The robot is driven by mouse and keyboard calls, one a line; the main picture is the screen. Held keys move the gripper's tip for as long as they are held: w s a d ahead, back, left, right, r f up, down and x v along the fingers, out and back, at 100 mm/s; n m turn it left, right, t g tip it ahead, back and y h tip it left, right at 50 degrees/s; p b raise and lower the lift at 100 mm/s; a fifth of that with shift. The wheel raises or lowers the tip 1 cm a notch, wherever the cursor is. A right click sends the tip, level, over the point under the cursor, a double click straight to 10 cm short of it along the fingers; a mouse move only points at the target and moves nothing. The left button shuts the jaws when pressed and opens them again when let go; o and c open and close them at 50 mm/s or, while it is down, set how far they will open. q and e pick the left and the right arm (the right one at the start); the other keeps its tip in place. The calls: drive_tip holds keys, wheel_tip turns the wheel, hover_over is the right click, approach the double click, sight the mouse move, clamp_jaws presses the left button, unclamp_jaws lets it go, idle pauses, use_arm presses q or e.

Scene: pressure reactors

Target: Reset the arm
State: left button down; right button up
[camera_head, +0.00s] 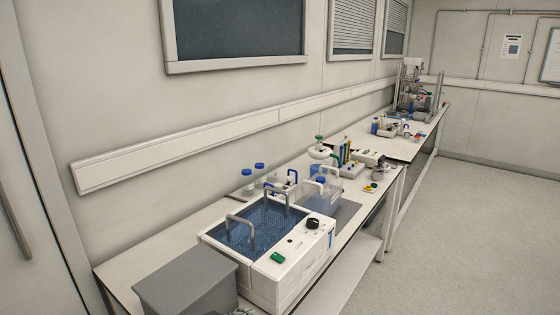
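Neither of my grippers can be made out in the head view, and no arm of mine is clearly seen. A long white bench (150,246) runs along the left wall. On its near part stands a white water bath (278,292) with a blue basin, grey handles, a black knob and a green switch. A small pale shape at the bottom edge, beside the bath, is cut off and too unclear to name.
A grey box (185,278) stands at the bench's near end. Blue-capped bottles (259,169), a clear container (321,192) and small labware stand behind the bath. A reactor rig (413,90) stands on the far bench (399,149). The floor (470,220) at right is clear.

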use_arm(q)
drive_tip(key=s+a+f+n+g+y, duration=0.15)
drive_tip(key=s+a+f, duration=0.25)
drive_tip(key=s, duration=0.5)
drive_tip(key=s+a+f+n+g+y, duration=0.1)
drive_tip(key=s+a+f+g+y, duration=0.3)
drive_tip(key=s, duration=0.5)
drive_tip(key=s+a+f+n+g+y, duration=0.1)
drive_tip(key=s+a+f, duration=0.35)
drive_tip(key=s, duration=0.45)
wheel_tip(320, 180, down, 28)
drive_tip(key=s+g, duration=0.2)
drive_tip(key=s, duration=0.1)
drive_tip(key=s+a+f, duration=0.2)
drive_tip(key=s+f, duration=1.2)
drive_tip(key=s, duration=0.2)
drive_tip(key=shift+a+f+g, duration=0.35)
drive_tip(key=shift+f, duration=0.05)
